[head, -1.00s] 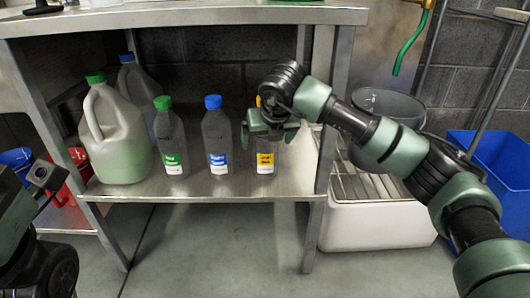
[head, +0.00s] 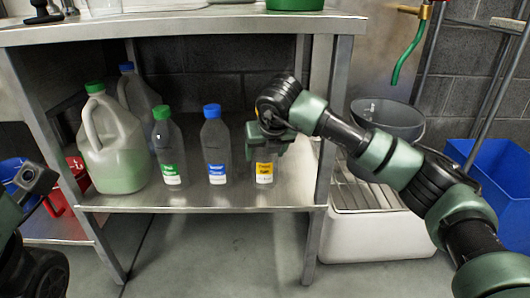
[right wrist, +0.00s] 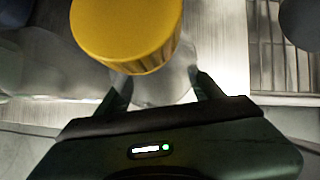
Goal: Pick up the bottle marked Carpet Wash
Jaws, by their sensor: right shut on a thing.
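A grey bottle with a yellow label (head: 264,171) stands upright on the lower shelf, at the right of the row. Its yellow cap (right wrist: 125,30) fills the top of the right wrist view. The label's print is too small to read surely. My right gripper (head: 268,146) is shut on this bottle below the cap, with a finger on each side (right wrist: 160,86), and hides its upper part in the head view. To its left stand a blue-capped bottle (head: 215,140) and a green-capped bottle (head: 169,148). Part of my left arm shows at the left edge; its fingers are not visible.
A white jug with a green cap (head: 112,145) and a blue-capped jug (head: 140,95) stand left on the shelf (head: 225,200). The tabletop (head: 200,18) is close above. A table leg (head: 318,215), a grey bucket (head: 388,118) and a blue bin (head: 500,175) are right.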

